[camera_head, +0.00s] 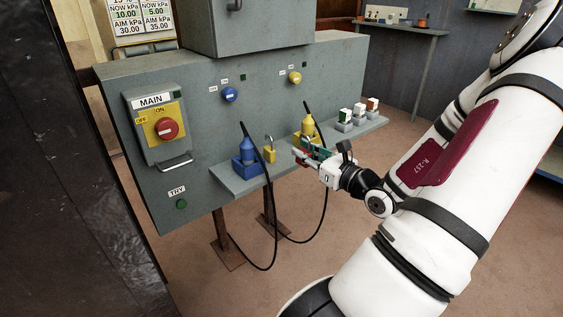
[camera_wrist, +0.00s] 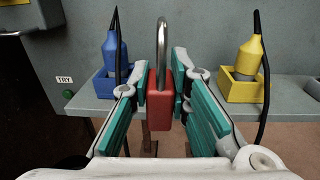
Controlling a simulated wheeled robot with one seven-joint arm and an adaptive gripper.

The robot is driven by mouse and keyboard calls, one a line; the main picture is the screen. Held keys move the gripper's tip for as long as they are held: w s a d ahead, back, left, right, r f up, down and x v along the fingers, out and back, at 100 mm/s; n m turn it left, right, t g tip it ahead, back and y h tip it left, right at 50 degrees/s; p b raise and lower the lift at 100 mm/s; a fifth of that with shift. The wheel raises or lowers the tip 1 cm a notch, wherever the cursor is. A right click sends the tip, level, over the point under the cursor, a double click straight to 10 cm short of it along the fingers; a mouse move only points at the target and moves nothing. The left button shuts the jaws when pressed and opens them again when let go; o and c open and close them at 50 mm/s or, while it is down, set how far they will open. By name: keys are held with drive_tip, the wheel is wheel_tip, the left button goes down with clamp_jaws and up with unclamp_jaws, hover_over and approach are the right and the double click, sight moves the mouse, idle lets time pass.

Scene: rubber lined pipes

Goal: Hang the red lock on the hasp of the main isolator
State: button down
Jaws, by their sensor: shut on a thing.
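The red lock (camera_wrist: 160,98) is upright between the teal finger pads of my gripper (camera_wrist: 161,88), its metal shackle pointing up. My gripper (camera_head: 308,150) is shut on it, in front of the shelf in the head view; there the lock is mostly hidden by the fingers. The main isolator (camera_head: 158,128) is a grey box with a red knob on a yellow plate, at the left of the panel. A metal loop at its lower edge, seemingly the hasp (camera_head: 175,164), is well left of my gripper. I see no lock on it.
Space before the isolator looks clear.

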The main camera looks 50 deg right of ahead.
drive_tip(key=shift+s+d+f+b, duration=0.4)
drive_tip(key=shift+s+d+f, duration=0.1)
drive_tip(key=shift+s+f, duration=0.2)
drive_tip(key=w+d+b, duration=0.1)
drive_tip(key=w+d, duration=0.1)
drive_tip(key=w, duration=0.2)
drive_tip(key=w+d+b, duration=0.2)
drive_tip(key=w+d, duration=0.1)
drive_tip(key=w+d+f+b, duration=0.1)
drive_tip(key=w+d, duration=0.1)
drive_tip(key=w, duration=0.2)
drive_tip(key=shift+w+d+f, duration=0.1)
drive_tip(key=shift+w+d, duration=0.15)
drive_tip(key=shift+w, duration=0.05)
drive_tip(key=shift+w+d+f+b, duration=0.15)
drive_tip(key=shift+w+d+b, duration=0.45)
drive_tip(key=shift+w, duration=0.35)
wheel_tip(320, 180, down, 3)
drive_tip(key=shift+r+b, duration=0.2)
drive_tip(key=shift+b, duration=0.3)
drive_tip(key=shift+f, duration=0.15)
drive_tip(key=shift+f, duration=0.15)
drive_tip(key=c, duration=1.5)
unclamp_jaws()
drive_tip(key=shift+s, duration=0.1)
